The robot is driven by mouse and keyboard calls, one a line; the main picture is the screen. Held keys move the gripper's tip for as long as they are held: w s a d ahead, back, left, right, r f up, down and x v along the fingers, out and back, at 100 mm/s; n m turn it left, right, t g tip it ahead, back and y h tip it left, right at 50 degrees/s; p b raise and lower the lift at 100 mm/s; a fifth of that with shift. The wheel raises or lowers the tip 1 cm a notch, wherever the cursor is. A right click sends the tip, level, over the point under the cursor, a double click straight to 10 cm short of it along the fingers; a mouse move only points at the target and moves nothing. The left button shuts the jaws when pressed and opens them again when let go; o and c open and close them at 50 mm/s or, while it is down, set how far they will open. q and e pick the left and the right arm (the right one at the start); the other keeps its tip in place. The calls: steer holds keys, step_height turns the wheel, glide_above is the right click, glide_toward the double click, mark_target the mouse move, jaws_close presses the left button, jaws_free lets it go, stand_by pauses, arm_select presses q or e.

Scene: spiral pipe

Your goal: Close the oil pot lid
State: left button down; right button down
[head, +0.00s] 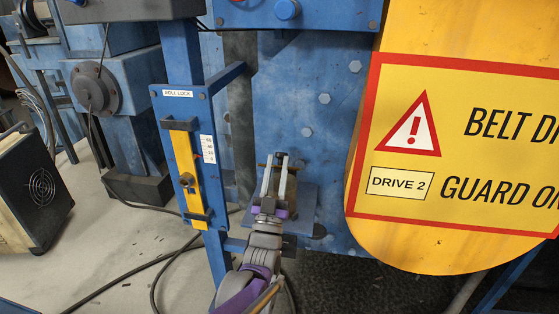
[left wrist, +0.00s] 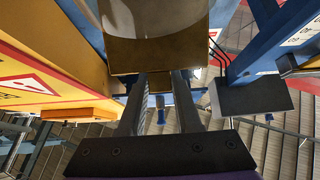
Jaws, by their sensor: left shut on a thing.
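My left gripper (head: 276,160) reaches up from the bottom of the head view, in front of the blue machine plate. Its two fingers are shut on a small brownish piece that shows between and beside the fingertips. In the left wrist view the gripper (left wrist: 160,80) shows the same small brown piece between its fingertips. Right beyond it is a large brass-and-grey body (left wrist: 155,40), which may be the oil pot or its lid. I cannot tell lid from pot, nor how far the lid is open. My right gripper is not in view.
A yellow belt guard (head: 440,235) stands close on the right. A blue panel labelled roll lock (head: 180,140) with a yellow slide is on the left. A blue bracket (head: 228,78) juts out above. Black cables (head: 130,272) lie on the floor at the lower left.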

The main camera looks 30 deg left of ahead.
arm_select(q)
steer(key=shift+s+d+f+b, duration=0.1)
steer(key=shift+s+f+b, duration=0.3)
steer(key=shift+f, duration=0.5)
steer(key=shift+s+d+f+b, duration=0.1)
steer(key=shift+s+f+b, duration=0.25)
steer(key=shift+f, duration=0.5)
steer(key=shift+s+d+f+b, duration=0.1)
steer(key=shift+s+f+b, duration=0.15)
steer(key=shift+f+b, duration=0.5)
steer(key=shift+f, duration=0.25)
